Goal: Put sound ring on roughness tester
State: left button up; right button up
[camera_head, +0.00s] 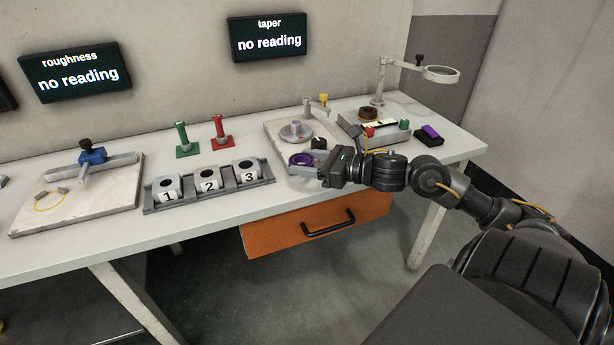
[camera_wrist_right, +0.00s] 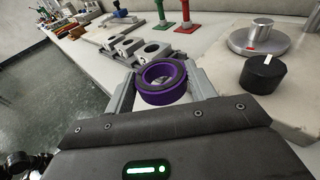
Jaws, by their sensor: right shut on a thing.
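A purple ring (camera_head: 300,159) is held between the fingertips of my right gripper (camera_head: 308,170), at the front of the stone plate under the "taper" screen. The roughness tester (camera_head: 92,156) is a blue clamp with a grey arm on a stone slab (camera_head: 110,195) at the left, below the "roughness" screen (camera_head: 74,72), which reads "no reading". My left gripper is not in view.
A grey rack (camera_head: 212,189) with blocks numbered 1, 2 and 3 stands between slab and gripper. Green (camera_head: 183,140) and red (camera_head: 221,132) posts stand behind it. A taper gauge (camera_head: 296,131) is beside the gripper. An orange drawer (camera_head: 290,235) is below the table.

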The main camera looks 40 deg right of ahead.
jog(key=s+a+f+n+g+y, duration=0.1)
jog(key=s+a+n+g+y, duration=0.2)
jog(key=a, duration=0.6)
jog(key=s+a+f+n+g+y, duration=0.1)
jog(key=s+a+n+g+y, duration=0.15)
jog(key=a, duration=0.55)
pick_arm(q)
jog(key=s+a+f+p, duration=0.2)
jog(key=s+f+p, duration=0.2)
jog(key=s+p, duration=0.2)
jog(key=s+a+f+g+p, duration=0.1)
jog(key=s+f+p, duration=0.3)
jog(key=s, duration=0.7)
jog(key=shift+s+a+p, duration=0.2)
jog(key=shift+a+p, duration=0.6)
jog(key=shift+p, duration=0.3)
pick_arm(e)
notch_tip(320, 180, up, 7)
jog(key=m+t+h, duration=0.5)
jog(key=shift+a, duration=0.35)
